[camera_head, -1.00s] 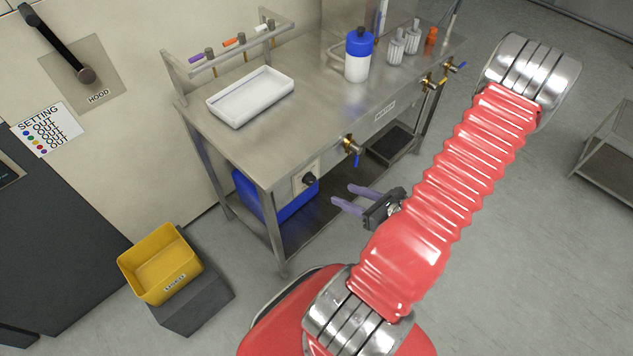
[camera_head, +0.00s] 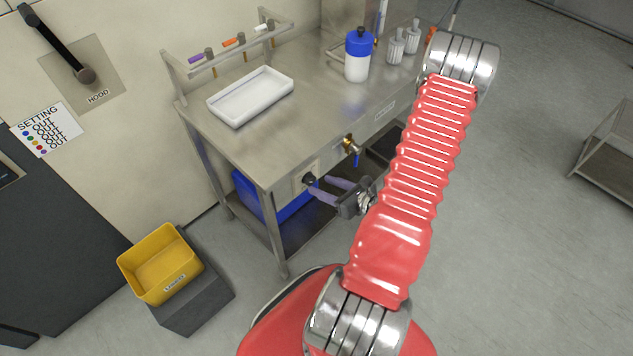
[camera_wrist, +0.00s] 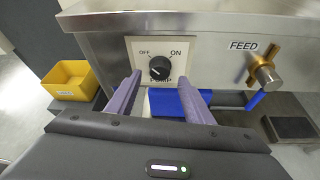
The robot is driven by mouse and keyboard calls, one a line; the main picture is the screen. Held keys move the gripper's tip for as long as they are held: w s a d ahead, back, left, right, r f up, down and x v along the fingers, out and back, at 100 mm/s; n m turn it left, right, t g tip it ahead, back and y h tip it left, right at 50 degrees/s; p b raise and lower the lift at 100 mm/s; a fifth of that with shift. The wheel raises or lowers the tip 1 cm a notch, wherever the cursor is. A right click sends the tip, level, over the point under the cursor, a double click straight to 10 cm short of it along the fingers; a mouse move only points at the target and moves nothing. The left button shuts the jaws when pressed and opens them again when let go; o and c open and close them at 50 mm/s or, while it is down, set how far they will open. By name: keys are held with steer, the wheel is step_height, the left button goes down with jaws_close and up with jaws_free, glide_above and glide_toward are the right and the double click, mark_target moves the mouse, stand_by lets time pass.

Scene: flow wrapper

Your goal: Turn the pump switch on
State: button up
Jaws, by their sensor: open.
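The pump switch is a round black knob (camera_wrist: 160,69) on a pale plate (camera_wrist: 143,48) marked OFF at left and ON at right, on the front of the steel table. Its pointer mark is at the upper left, toward OFF. In the head view the knob (camera_head: 309,180) is just left of my gripper's fingertips. My gripper (camera_head: 322,188) is open, with two purple fingers pointing at the plate. In the wrist view the fingers (camera_wrist: 158,98) lie below and either side of the knob, with nothing between them. Whether they touch the plate I cannot tell.
A brass FEED valve (camera_wrist: 262,72) with a blue handle sits right of the plate. A blue container (camera_head: 287,201) stands under the table. A white tray (camera_head: 230,117) and a blue-capped bottle (camera_head: 357,66) stand on top. A yellow bin (camera_head: 150,285) is at lower left.

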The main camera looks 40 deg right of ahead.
mark_target(313, 181)
steer(key=shift+x, duration=2.1)
steer(key=shift+c, duration=0.5)
steer(key=c, duration=0.9)
